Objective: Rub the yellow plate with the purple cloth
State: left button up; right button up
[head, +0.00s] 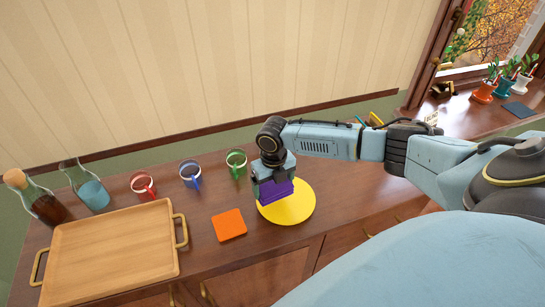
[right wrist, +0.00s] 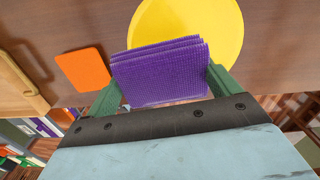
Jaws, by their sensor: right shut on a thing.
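The yellow plate (head: 297,209) is a flat round disc on the wooden counter in the head view. It also fills the top middle of the right wrist view (right wrist: 228,25). The purple cloth (head: 276,191) is folded in layers and sits between the fingers of my right gripper (head: 272,182). In the right wrist view the green fingers press on both sides of the cloth (right wrist: 160,75). The cloth is over the left part of the plate; I cannot tell whether it touches it. My left gripper is not in view.
An orange square (head: 229,225) lies just left of the plate. A wooden tray (head: 112,250) with brass handles is farther left.

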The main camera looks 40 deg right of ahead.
jog(key=shift+r+p, duration=1.25)
jog(key=shift+r, duration=0.3)
jog(key=shift+a, duration=0.1)
